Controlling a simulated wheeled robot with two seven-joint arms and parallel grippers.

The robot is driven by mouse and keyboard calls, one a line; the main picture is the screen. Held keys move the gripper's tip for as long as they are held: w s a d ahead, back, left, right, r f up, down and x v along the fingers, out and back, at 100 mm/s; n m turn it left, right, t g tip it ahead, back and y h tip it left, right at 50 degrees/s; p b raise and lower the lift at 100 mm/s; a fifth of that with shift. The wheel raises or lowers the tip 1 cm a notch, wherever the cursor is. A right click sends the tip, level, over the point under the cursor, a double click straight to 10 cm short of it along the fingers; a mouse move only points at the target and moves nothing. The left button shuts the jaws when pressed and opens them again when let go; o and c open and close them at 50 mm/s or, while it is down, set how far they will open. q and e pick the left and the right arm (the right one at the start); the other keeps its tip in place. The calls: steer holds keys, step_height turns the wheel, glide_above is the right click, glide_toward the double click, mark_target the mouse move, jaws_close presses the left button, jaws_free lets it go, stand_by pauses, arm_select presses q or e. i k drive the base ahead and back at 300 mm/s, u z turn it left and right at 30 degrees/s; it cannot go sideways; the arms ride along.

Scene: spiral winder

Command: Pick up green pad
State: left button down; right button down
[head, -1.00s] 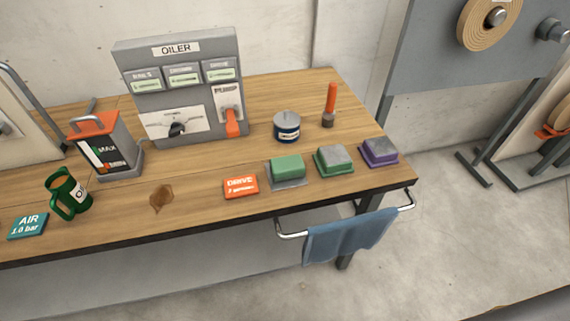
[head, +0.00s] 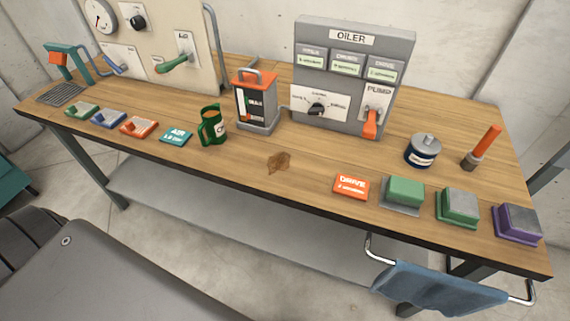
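A pad with a green top (head: 404,190) sits on a flat grey plate on the workbench, right of the orange DRIVE card. Beside it is a block with a grey top and green base (head: 457,206). To its right is a block with a grey top and purple base (head: 518,221). These three stand apart in a row near the bench's front right edge. A small, low green item (head: 82,111) also lies at the bench's left end. Neither of my grippers is in view.
The wooden bench (head: 310,185) holds a DRIVE card (head: 351,186), green mug (head: 212,126), orange-topped can (head: 255,100), OILER panel (head: 345,75), round tin (head: 422,151) and orange-handled tool (head: 483,147). A blue cloth (head: 435,291) hangs on the front rail.

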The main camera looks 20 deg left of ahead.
mark_target(400, 190)
steer(key=z, duration=3.25)
steer(key=k, duration=1.55)
steer(key=u, duration=2.4)
